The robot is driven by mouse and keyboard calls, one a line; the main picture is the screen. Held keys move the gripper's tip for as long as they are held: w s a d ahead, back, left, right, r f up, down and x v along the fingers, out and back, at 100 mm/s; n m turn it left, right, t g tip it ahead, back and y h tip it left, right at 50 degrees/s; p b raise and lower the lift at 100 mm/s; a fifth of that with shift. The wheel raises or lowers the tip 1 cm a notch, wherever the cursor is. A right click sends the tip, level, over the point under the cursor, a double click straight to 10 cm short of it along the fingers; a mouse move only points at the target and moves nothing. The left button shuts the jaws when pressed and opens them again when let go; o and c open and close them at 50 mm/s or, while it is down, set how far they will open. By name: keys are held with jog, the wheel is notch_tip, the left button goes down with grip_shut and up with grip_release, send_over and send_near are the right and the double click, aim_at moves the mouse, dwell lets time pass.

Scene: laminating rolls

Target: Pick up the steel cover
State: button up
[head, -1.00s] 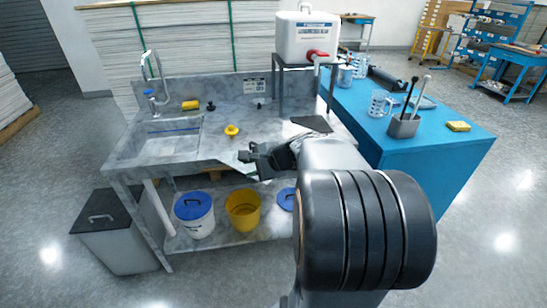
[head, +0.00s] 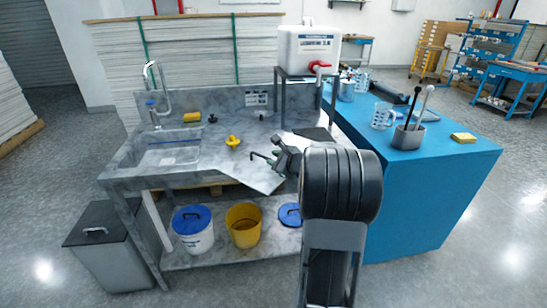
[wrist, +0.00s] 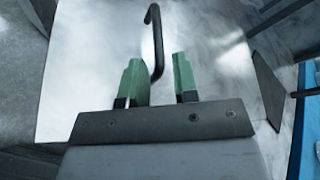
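The steel cover (head: 254,178) is a flat, pale, shiny plate at the front edge of the marble counter, left of my gripper. It carries a thin black bent handle (head: 261,155). In the wrist view the cover (wrist: 95,60) fills the left and middle, and the handle (wrist: 156,42) rises between and beyond the fingers. My gripper (head: 277,164) is low over the cover's right side. In the wrist view my gripper (wrist: 159,78) has two green fingertips standing apart, with visible gaps on either side of the handle. I cannot tell whether either finger touches it.
The marble counter (head: 205,166) also holds a sink, a yellow knob-like piece (head: 233,141) and a dark plate (head: 314,134). A white tank (head: 304,48) stands on a raised stand behind. A blue table (head: 440,175) is close on the right. Buckets sit on the lower shelf.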

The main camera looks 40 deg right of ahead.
aim_at(265, 157)
jog(key=shift+x, duration=2.65)
jog(key=shift+a+f, duration=0.1)
jog(key=shift+a, duration=0.05)
jog(key=shift+s, duration=0.1)
grip_shut()
